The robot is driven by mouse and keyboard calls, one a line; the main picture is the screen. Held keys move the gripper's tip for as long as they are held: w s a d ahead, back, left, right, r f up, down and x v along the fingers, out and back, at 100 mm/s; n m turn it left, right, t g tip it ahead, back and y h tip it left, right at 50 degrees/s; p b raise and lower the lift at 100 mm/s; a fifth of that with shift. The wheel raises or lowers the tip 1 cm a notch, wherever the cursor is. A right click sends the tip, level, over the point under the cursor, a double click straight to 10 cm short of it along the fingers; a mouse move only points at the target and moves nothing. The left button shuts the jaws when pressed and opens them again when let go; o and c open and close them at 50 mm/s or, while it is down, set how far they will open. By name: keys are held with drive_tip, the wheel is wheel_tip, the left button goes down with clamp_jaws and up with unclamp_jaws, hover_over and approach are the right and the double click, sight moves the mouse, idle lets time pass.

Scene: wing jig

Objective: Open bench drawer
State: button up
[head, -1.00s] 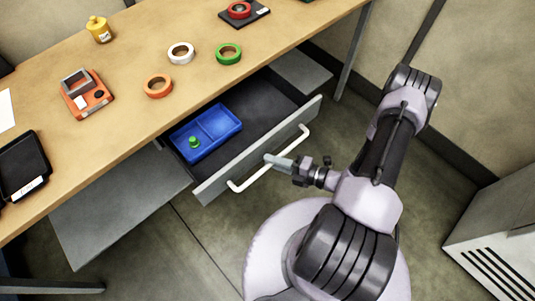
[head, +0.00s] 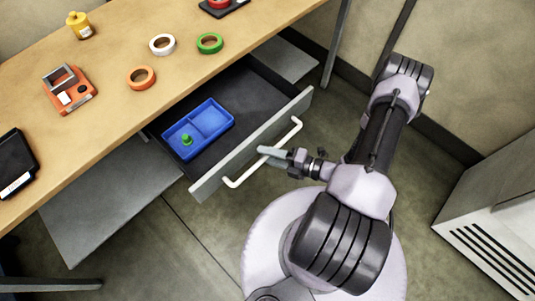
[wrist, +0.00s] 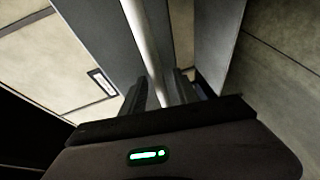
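The bench drawer (head: 252,145) stands well open, pulled out from under the wooden bench (head: 107,110). Its grey front carries a white bar handle (head: 243,179). My gripper (head: 272,156) is at the middle of that handle, with its fingers parted. In the wrist view, the handle (wrist: 147,45) runs down between the two fingers of my gripper (wrist: 162,92). A gap shows between the left finger and the bar, so the fingers stand around the handle rather than clamped on it. Inside the drawer lies a blue tray (head: 213,122) with a green knobbed piece (head: 187,139).
On the bench are orange (head: 141,78), white (head: 162,44) and green (head: 210,43) rings, an orange device (head: 70,92), a yellow bottle (head: 79,25) and a black tray (head: 14,160). A vented cabinet (head: 490,235) stands at the right.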

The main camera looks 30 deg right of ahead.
idle(0.4)
drive_tip(key=p+v, duration=0.3)
drive_tip(key=v, duration=1.4)
drive_tip(key=shift+s, duration=0.2)
drive_tip(key=shift+d, duration=0.15)
drive_tip(key=w+a+r+n+g+h, duration=0.1)
drive_tip(key=w+a+r+n+g, duration=0.2)
drive_tip(key=r+n, duration=0.45)
drive_tip(key=w+a+r+n+g+h, duration=0.1)
drive_tip(key=w+r+n+g, duration=0.25)
drive_tip(key=r+n, duration=0.4)
drive_tip(key=w+a+r+n+g+h, duration=0.1)
drive_tip(key=w+a+r+n+g, duration=0.1)
drive_tip(key=r+n+g, duration=0.5)
drive_tip(key=s+a+r+n+t+h, duration=0.2)
drive_tip(key=a+r+n+t, duration=0.1)
drive_tip(key=a+r+n, duration=0.4)
drive_tip(key=s+a+r+n+t+h, duration=0.2)
drive_tip(key=a+r+n, duration=0.5)
drive_tip(key=n, duration=0.6)
drive_tip(key=shift+s+r+n+t+h+b, duration=0.35)
drive_tip(key=shift+t+h, duration=0.35)
drive_tip(key=shift+t, duration=0.45)
